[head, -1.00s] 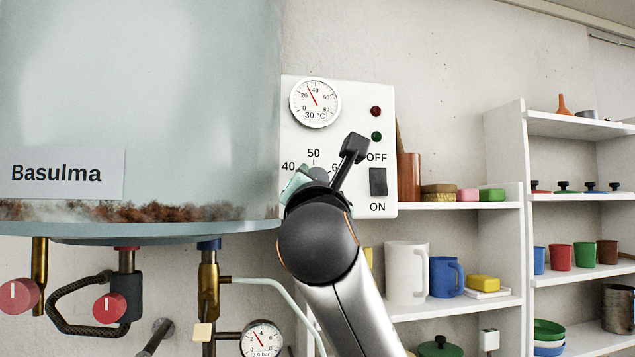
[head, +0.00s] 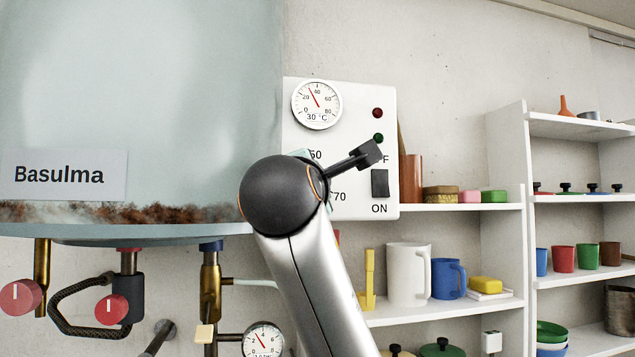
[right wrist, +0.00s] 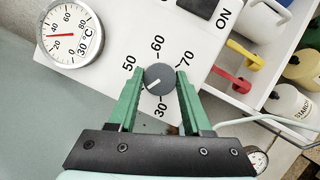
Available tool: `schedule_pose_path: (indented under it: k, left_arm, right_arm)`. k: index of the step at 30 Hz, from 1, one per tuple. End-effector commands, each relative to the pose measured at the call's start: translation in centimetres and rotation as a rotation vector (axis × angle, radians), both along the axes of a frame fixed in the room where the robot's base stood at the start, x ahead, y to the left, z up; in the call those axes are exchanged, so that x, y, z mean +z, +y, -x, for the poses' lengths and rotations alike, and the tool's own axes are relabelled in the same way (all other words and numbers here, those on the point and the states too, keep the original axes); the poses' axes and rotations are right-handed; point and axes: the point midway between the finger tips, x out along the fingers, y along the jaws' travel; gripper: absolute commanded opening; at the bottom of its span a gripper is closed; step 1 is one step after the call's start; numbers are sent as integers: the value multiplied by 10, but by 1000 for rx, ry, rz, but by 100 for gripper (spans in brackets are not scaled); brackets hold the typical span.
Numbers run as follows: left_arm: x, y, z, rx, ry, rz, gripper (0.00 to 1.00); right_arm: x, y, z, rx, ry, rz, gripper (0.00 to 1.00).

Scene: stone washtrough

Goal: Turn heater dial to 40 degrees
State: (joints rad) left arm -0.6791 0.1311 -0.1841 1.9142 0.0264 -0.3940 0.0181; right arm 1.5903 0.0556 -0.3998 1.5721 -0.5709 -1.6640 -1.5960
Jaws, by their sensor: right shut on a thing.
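The heater dial (right wrist: 160,78) is a round grey knob on the white control panel (head: 345,100). In the right wrist view its white mark points lower left, between the printed 50 and 30; the 40 is hidden behind a finger. My right gripper (right wrist: 159,74) is shut on the dial, one green finger on each side. In the head view my right arm hides the dial and most of the gripper. The round thermometer (head: 317,104) above shows 30 °C. My left gripper is not in view.
The pale boiler tank (head: 140,90) stands left of the panel. An on/off switch (head: 380,184) and red and green lamps sit at the panel's right. Shelves (head: 450,207) with mugs and pots stand further right. Pipes and red valve knobs hang below the tank.

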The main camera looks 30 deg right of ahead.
Motion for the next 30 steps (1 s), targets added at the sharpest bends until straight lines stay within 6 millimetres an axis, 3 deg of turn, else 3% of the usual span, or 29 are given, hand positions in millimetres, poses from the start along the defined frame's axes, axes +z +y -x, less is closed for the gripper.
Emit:
schedule_pose_path:
  k: [13, 14, 22, 30]
  left_arm:
    - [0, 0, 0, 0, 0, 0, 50]
    - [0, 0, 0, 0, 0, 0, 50]
    - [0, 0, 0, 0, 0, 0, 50]
    - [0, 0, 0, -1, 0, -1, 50]
  right_arm:
    - [0, 0, 0, 2, -2, -11, 0]
    - [0, 0, 0, 2, -2, -11, 50]
    - [0, 0, 0, 1, -3, -9, 80]
    - [0, 0, 0, 1, -3, -9, 80]
